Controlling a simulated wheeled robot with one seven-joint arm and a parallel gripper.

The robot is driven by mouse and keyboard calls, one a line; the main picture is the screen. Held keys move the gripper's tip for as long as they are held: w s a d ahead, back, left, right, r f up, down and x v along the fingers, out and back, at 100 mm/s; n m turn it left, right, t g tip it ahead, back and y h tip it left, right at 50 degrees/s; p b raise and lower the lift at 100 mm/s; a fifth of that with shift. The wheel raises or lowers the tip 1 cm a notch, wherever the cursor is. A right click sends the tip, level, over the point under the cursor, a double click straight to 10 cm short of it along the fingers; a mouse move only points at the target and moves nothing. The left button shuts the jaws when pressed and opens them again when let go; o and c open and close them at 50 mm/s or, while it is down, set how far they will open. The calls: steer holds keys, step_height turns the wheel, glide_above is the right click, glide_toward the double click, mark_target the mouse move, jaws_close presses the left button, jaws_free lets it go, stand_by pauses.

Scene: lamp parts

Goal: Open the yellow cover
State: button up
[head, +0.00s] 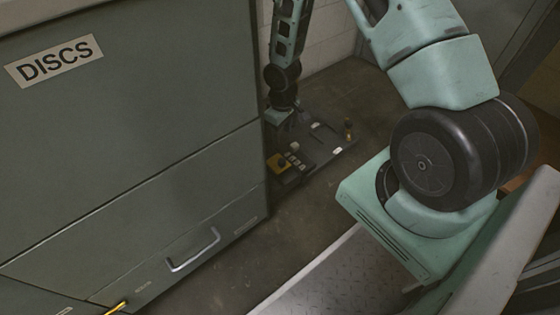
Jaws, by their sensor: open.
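A small yellow-orange piece (276,164), which looks like the yellow cover, sits at the near left end of a dark panel (322,152) beyond the cabinet's edge. A dark spot shows on it, and its left side meets the cabinet edge in the head view. It is too small to tell whether it is open or shut. My arm comes down from the top of the picture, and my gripper (279,117) is at its end, above and behind the yellow piece, apart from it in the picture. My gripper is open; its fingers are small and dark here, and nothing shows in them.
A large grey-green cabinet labelled DISCS (130,130) fills the left, with a drawer handle (194,250) low on its front. Several small light buttons (294,147) and a brass-coloured knob (348,128) are on the panel. Bare floor (285,225) lies in front of the panel.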

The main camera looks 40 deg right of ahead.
mark_target(282, 160)
step_height(282, 160, down, 15)
steer(key=b, duration=0.6)
steer(key=shift+r, duration=0.1)
